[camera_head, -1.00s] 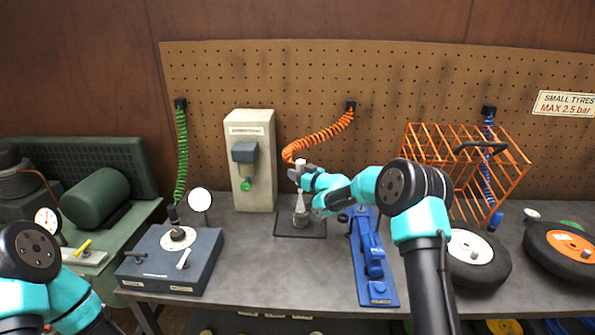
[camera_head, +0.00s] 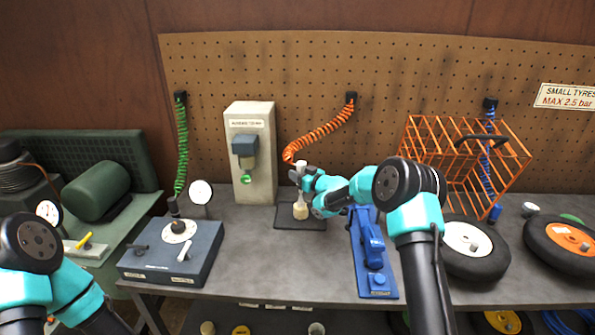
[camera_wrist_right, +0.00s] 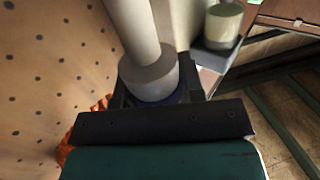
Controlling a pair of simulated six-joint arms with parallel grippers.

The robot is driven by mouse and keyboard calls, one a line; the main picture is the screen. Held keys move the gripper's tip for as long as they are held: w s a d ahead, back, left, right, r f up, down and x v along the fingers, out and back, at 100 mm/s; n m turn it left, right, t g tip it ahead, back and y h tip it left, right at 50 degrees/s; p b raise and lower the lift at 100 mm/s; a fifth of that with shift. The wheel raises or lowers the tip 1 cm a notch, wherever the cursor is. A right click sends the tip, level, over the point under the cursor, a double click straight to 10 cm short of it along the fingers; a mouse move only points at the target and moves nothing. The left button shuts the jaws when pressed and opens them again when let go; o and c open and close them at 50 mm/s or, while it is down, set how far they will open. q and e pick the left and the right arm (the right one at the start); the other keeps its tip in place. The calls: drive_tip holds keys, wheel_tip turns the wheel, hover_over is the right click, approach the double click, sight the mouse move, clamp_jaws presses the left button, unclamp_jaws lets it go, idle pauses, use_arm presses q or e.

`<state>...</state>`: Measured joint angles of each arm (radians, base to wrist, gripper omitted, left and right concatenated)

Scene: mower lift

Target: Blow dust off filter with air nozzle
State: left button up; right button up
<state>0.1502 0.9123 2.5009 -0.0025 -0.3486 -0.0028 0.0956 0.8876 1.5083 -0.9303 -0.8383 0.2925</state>
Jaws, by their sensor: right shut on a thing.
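My right gripper (camera_head: 298,178) is shut on the pale air nozzle (camera_head: 301,164), which hangs from the coiled orange hose (camera_head: 318,137). The nozzle is held above the small cream filter (camera_head: 301,211), apart from it. The filter stands on a dark mat (camera_head: 287,223) on the bench and looks clean and pale. In the right wrist view the nozzle (camera_wrist_right: 152,78) fills the middle, and a cream cylinder, likely the filter (camera_wrist_right: 222,24), shows at the top right. My left arm shows at the lower left, but its gripper is out of the picture.
A blue lever tool (camera_head: 370,255) lies right of the mat. A grey post (camera_head: 251,150) stands behind left, a blue-grey gauge box (camera_head: 172,252) at left. Wheels (camera_head: 470,247) and an orange wire cage (camera_head: 465,150) are at right. Bare bench lies in front of the mat.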

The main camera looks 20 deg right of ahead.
sight(300, 165)
drive_tip(key=shift+s+d, duration=0.3)
drive_tip(key=shift+s, duration=0.35)
idle(0.5)
drive_tip(key=shift+w+d, duration=0.3)
drive_tip(key=shift+w, duration=0.65)
idle(0.4)
drive_tip(key=shift+w+a, duration=0.2)
drive_tip(key=shift+a, duration=0.3)
drive_tip(key=shift+w+a, duration=0.15)
drive_tip(key=shift+a, duration=0.3)
idle(0.3)
drive_tip(key=shift+s+a, duration=0.15)
drive_tip(key=shift+s, duration=0.35)
drive_tip(key=shift+s+a, duration=0.15)
drive_tip(key=shift+s, duration=0.35)
idle(0.3)
drive_tip(key=shift+r, duration=2.5)
